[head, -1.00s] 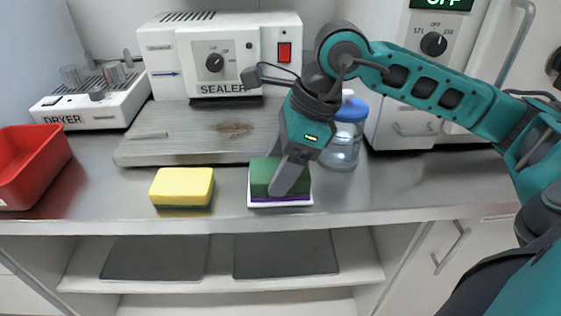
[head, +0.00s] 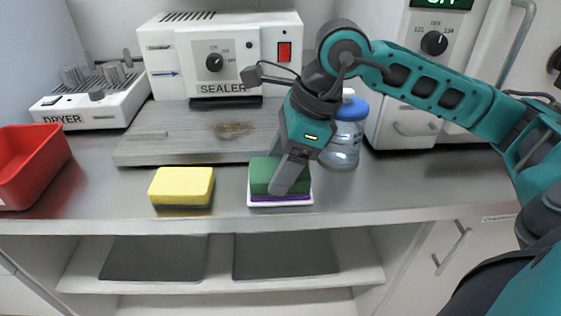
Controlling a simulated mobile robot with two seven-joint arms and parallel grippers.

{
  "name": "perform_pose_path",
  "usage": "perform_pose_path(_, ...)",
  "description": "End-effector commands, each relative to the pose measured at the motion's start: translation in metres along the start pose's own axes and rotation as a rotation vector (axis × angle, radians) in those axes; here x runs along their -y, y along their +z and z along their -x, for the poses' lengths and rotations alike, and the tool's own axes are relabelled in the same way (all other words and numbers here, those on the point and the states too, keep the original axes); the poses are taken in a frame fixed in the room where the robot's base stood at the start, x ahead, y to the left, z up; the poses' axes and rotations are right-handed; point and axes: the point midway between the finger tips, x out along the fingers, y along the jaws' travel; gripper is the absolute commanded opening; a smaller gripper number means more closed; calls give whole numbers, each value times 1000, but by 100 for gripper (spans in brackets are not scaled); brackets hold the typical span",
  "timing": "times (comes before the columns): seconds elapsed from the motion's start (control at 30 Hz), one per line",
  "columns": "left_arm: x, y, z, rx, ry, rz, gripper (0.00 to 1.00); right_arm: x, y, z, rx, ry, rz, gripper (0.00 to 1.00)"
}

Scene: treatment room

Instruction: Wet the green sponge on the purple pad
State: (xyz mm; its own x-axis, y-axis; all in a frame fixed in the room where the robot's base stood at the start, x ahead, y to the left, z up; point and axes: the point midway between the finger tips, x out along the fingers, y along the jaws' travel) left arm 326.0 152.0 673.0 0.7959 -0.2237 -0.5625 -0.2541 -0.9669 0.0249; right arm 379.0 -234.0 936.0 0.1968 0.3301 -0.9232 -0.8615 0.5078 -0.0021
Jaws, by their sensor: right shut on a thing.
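The green sponge (head: 262,174) sits on the purple pad (head: 288,199), which lies in a shallow white tray (head: 253,203) near the counter's front edge. My right gripper (head: 283,185) points down onto the sponge and is shut on it. The finger nearer the camera covers part of the sponge's front, and the other finger is hidden. I cannot tell whether the sponge presses into the pad or only rests on it. My left gripper is not in view.
A yellow sponge with a dark underside (head: 182,187) lies left of the tray. A wooden board (head: 185,145) and the sealer (head: 225,60) stand behind. A bottle with a blue cap (head: 343,140) stands close behind my right gripper. A red bin (head: 30,165) and the dryer (head: 90,100) are at left.

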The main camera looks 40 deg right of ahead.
Motion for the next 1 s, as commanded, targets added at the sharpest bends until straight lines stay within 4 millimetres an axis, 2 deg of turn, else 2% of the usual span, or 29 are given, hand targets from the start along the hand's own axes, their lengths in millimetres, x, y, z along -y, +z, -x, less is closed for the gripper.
perform_pose_path(0.27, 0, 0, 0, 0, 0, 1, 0, -1, -1, -2, -5, 5, -1, 43)
perform_pose_path(0.47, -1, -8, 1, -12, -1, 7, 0, -1, 0, 2, -6, 5, 0, 43)
perform_pose_path(1.0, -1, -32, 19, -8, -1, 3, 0, 0, 18, 43, -2, 1, -1, 43)
